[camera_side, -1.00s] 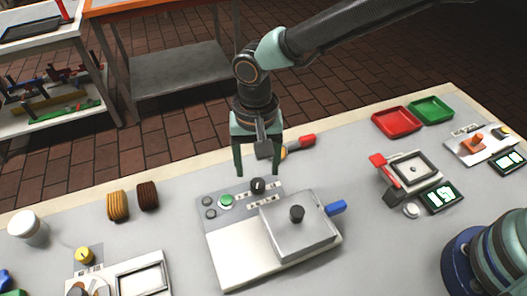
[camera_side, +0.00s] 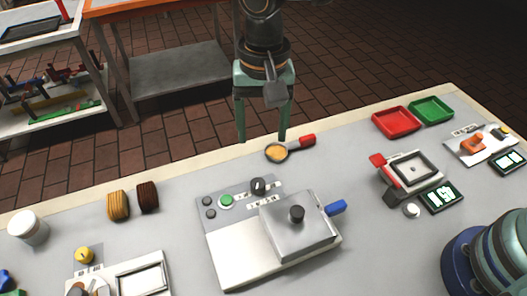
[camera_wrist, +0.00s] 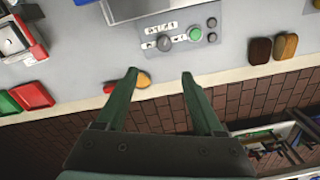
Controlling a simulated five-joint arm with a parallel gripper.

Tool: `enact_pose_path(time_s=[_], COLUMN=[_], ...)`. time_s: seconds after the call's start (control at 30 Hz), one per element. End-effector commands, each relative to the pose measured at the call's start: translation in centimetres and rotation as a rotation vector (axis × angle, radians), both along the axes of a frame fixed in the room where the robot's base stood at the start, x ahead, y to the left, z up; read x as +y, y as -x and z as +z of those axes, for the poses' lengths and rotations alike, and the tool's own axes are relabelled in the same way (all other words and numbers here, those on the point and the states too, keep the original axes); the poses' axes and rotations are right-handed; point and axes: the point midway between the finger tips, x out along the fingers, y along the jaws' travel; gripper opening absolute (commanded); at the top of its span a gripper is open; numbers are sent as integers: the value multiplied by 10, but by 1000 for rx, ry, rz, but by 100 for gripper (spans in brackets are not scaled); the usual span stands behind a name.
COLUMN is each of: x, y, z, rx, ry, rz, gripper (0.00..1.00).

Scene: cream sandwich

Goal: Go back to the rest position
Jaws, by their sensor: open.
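My gripper (camera_side: 262,138) is open, its two green fingers apart with nothing between them. In the side view it hangs above the far edge of the table, above and behind the hot-plate unit (camera_side: 225,262). A small pan (camera_side: 277,153) with a red handle and yellowish contents lies on the table below the fingertips. In the wrist view the open fingers (camera_wrist: 160,75) point toward the table edge, and the left finger partly hides the pan.
Red (camera_side: 397,121) and green (camera_side: 432,110) trays sit at the back right. Brown (camera_side: 148,196) and tan (camera_side: 118,205) pieces lie left. A white cup (camera_side: 29,230) stands far left.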

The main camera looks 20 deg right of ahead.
Motion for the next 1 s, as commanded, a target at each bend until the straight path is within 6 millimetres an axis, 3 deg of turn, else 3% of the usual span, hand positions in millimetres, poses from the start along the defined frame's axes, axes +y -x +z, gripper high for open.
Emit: enact_pose_path(time_s=[0.23,0.5,0.8,1.0], x=[-86,-188,-277,-306], y=[-17,-3,39,59], z=[54,92,101,95], rx=[-103,-250,-408,-465], ry=[-55,-58,18,75], rz=[60,149,244,288], gripper=[69,69,69,69])
